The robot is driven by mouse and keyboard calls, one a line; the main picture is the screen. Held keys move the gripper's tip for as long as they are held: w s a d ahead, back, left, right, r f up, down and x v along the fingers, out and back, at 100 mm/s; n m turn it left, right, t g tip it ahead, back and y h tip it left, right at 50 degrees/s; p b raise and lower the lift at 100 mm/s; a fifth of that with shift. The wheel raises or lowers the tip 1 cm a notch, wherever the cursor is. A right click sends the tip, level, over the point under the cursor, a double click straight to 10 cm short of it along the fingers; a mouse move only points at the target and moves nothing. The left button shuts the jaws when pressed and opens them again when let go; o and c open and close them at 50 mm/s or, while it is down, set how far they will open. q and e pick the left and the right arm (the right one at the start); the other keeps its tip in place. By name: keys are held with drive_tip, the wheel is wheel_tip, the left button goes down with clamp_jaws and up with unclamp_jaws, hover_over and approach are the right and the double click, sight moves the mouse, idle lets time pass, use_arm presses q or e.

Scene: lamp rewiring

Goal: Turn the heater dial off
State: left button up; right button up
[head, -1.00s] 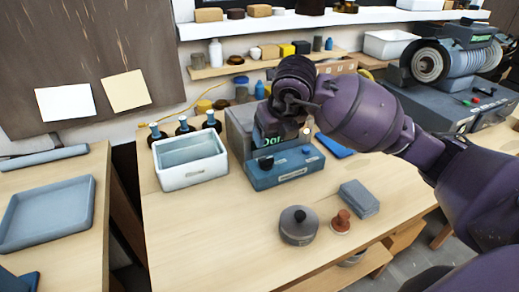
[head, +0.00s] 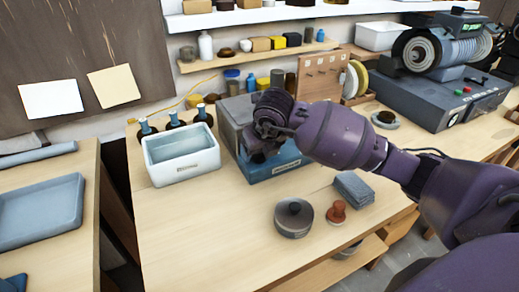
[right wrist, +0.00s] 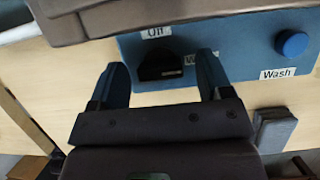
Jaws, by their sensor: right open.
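The heater is a grey box with a blue control base (head: 283,172) on the table, partly hidden behind my right arm in the head view. In the right wrist view its blue panel (right wrist: 240,62) carries a black dial (right wrist: 160,66), with an "Off" label (right wrist: 158,32) behind it and a partly covered label to its right. My right gripper (right wrist: 162,78) is open, with one blue finger on each side of the black dial. I cannot tell whether the fingers touch it. In the head view my right gripper (head: 262,150) is at the panel's front. My left gripper is not in view.
A blue knob (right wrist: 291,43) labelled "Wash" sits right of the dial. A white bin (head: 182,165) stands left of the heater. A round lidded tin (head: 294,218), a reddish-brown stamp-like piece (head: 337,212) and a grey-blue block (head: 354,189) lie in front. The table's front left is clear.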

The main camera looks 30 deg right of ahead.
drive_tip(key=shift+c, duration=0.3)
drive_tip(key=c, duration=0.9)
drive_tip(key=shift+o, duration=0.2)
drive_tip(key=shift+n, duration=0.4)
drive_tip(key=shift+d+n+y+b, duration=0.1)
drive_tip(key=shift+n+y+b, duration=0.3)
drive_tip(key=shift+n, duration=0.6)
drive_tip(key=n+y, duration=0.1)
drive_tip(key=n, duration=0.2)
drive_tip(key=shift+g+b, duration=0.3)
drive_tip(key=shift+n+y, duration=0.5)
drive_tip(key=shift+n, duration=0.2)
drive_tip(key=shift+r+n+b, duration=0.1)
drive_tip(key=shift+n+b, duration=0.3)
drive_tip(key=shift+n, duration=0.4)
drive_tip(key=shift+g, duration=0.3)
